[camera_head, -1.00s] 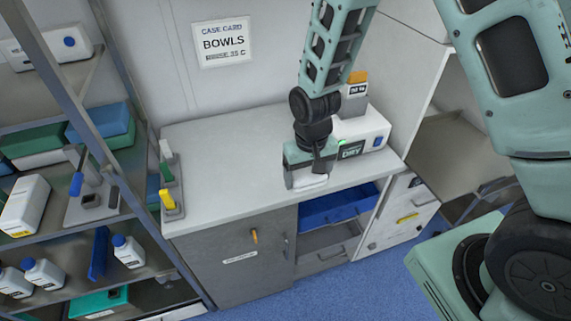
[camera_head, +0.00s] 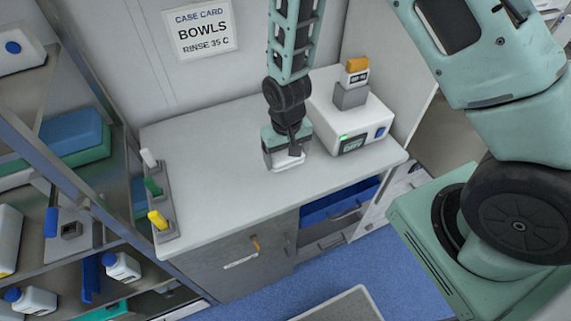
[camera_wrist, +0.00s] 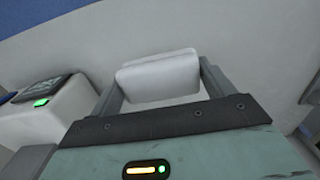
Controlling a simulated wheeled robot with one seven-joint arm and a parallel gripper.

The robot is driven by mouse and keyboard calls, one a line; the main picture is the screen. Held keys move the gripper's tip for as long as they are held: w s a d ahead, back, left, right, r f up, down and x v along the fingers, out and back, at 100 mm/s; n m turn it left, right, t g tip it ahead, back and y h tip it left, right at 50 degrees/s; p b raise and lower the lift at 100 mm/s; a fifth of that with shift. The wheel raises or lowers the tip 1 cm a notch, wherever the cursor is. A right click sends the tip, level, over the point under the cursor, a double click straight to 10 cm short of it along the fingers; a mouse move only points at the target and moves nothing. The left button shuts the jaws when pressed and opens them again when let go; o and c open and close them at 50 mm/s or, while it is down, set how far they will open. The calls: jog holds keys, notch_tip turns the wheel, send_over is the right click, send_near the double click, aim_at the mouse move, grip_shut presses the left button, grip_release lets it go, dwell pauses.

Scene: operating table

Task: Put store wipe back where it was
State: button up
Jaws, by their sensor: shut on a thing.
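My gripper (camera_head: 287,160) is over the white counter (camera_head: 215,165), near its front middle. It is shut on a white folded wipe (camera_head: 288,163), which shows just below the fingers. In the wrist view the wipe (camera_wrist: 160,77) sits between the two grey fingers of my gripper (camera_wrist: 158,85). I cannot tell whether the wipe touches the counter. Where the wipe came from does not show for certain.
A white device (camera_head: 352,122) with a green light stands right of my gripper. Three coloured levers (camera_head: 153,187) stand at the counter's left end. A blue drawer (camera_head: 335,203) is open below the counter. A shelf rack (camera_head: 105,190) is at the left. The counter's middle is clear.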

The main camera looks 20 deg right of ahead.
aim_at(287, 175)
notch_tip(287, 175, down, 5)
jog(key=shift+p, duration=0.85)
jog(key=shift+f, duration=0.35)
jog(key=shift+f, duration=0.1)
jog(key=shift+f, duration=0.15)
jog(key=o, duration=1.1)
jog(key=shift+c, duration=0.2)
